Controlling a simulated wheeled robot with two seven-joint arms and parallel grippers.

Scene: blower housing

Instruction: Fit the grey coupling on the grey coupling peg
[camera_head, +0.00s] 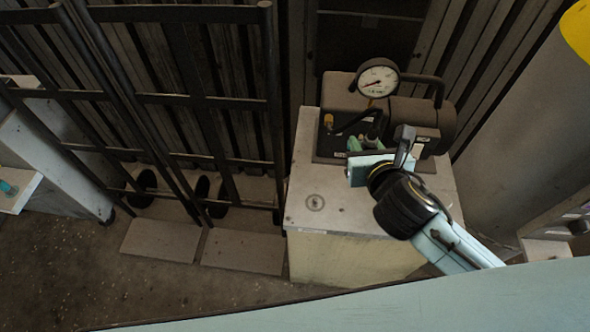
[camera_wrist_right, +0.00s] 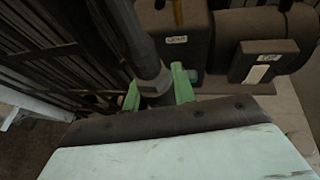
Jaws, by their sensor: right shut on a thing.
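My right gripper (camera_head: 366,136) is in front of the dark blower housing, above the pale cabinet top. In the wrist view, the two green fingers of the right gripper (camera_wrist_right: 157,92) are shut on a grey cylindrical piece, apparently the grey coupling (camera_wrist_right: 154,86). A dark grey tube (camera_wrist_right: 138,40) runs up from it to the top edge; whether they are one part is unclear. A small round grey fitting (camera_head: 315,202) sits on the cabinet top, left of the gripper and apart from it. I cannot tell whether it is the coupling peg. My left gripper is out of view.
The blower housing (camera_head: 346,104) with a round gauge (camera_head: 378,80) stands on the cabinet (camera_head: 300,222). Its motor body (camera_wrist_right: 262,36) is to the right. A black rail frame (camera_head: 200,100) stands left. The cabinet top's front left is otherwise clear.

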